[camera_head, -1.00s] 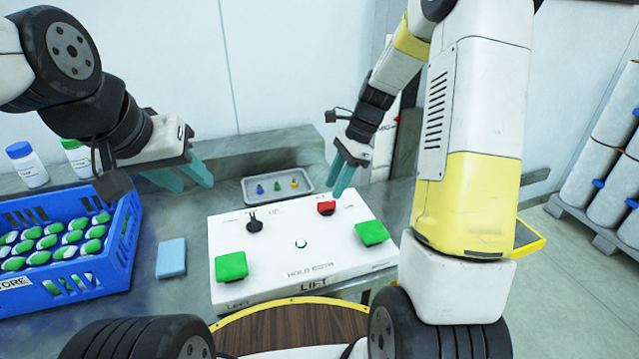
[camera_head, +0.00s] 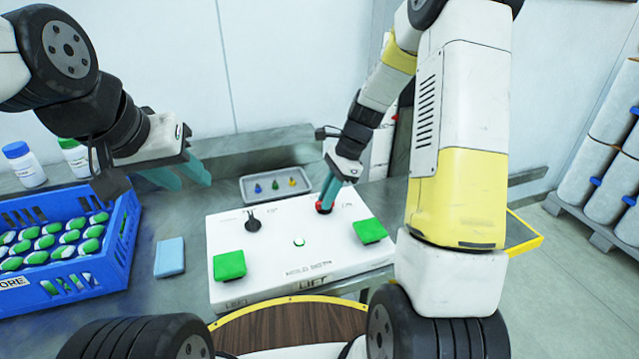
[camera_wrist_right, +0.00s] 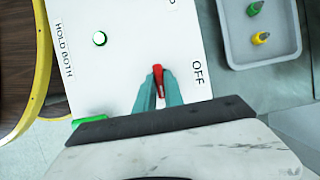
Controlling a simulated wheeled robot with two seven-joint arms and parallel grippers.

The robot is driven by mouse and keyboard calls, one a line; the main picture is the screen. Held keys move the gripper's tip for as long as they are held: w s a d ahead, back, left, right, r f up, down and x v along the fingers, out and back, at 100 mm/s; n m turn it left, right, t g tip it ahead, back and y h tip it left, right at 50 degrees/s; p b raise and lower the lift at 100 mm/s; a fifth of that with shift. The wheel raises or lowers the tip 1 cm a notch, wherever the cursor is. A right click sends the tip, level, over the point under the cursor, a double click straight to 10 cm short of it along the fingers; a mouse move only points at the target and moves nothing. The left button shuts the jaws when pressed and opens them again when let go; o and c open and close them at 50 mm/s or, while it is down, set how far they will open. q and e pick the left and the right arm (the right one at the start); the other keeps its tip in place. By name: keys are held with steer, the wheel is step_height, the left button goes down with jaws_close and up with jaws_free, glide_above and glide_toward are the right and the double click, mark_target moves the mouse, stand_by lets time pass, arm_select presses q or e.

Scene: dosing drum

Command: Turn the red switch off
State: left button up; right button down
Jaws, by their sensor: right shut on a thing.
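The red switch (camera_head: 323,207) is on the upper right part of the white control panel (camera_head: 270,262). My right gripper (camera_head: 326,205) reaches down onto it, and its fingers hide much of it. In the right wrist view the red switch (camera_wrist_right: 158,78) sits between the two teal fingertips (camera_wrist_right: 158,92), and an "OFF" label is to the right of it. The right gripper is shut on the switch. My left gripper (camera_head: 190,178) is open and empty, above the bench to the left of the panel.
The panel also has a black knob (camera_head: 253,222), a green button at left (camera_head: 229,265) and one at right (camera_head: 370,231), and a small round lamp (camera_head: 299,242). A grey tray (camera_head: 248,198) stands behind it. A blue crate (camera_head: 105,270) and a blue sponge (camera_head: 170,257) are left.

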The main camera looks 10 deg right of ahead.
steer(key=shift+n, duration=0.4)
steer(key=n, duration=0.2)
steer(key=n+g+h, duration=0.1)
steer(key=shift+w+a+n+g, duration=0.1)
steer(key=shift+w+n+g, duration=0.1)
steer(key=shift+n+g, duration=0.15)
steer(key=n+g+h, duration=0.1)
steer(key=n, duration=0.3)
steer(key=shift+n, duration=0.25)
steer(key=n+h, duration=0.1)
steer(key=n, duration=0.1)
steer(key=n+g, duration=0.1)
steer(key=n, duration=0.1)
steer(key=shift+w+a+n+h, duration=0.1)
steer(key=shift+a+n+h, duration=0.1)
steer(key=shift+n+h, duration=0.15)
steer(key=shift+a+n+h, duration=0.1)
steer(key=shift+n+h, duration=0.75)
steer(key=shift+n, duration=1.3)
steer(key=c, duration=1.4)
jaws_free()
steer(key=shift+c, duration=0.2)
